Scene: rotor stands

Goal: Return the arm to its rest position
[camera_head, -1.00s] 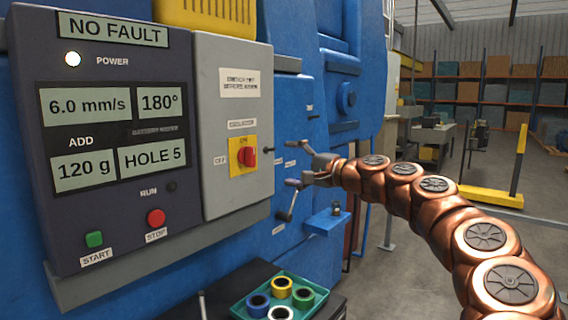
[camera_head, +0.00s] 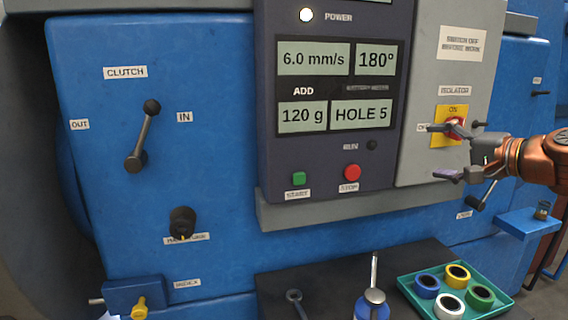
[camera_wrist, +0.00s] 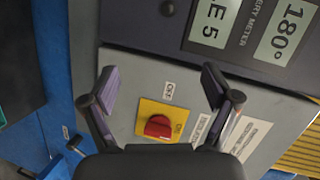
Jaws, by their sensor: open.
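My copper arm (camera_head: 545,158) reaches in from the right in the head view. My gripper (camera_head: 438,151) is open and empty in front of the grey isolator box (camera_head: 428,83). The red isolator knob (camera_head: 457,124) on its yellow plate is partly covered by the upper finger in that view. In the wrist view, the open fingers of my gripper (camera_wrist: 159,84) spread on either side of the red knob (camera_wrist: 158,126), with nothing between the tips. I cannot tell the exact gap to the knob.
The dark control panel (camera_head: 325,170) reads 120 g, HOLE 5. A green tray (camera_head: 407,283) with several coloured rings sits on the dark bench (camera_head: 340,262) below. A clutch lever (camera_head: 143,135) is on the blue machine at left. A small blue shelf (camera_head: 530,222) juts out at right.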

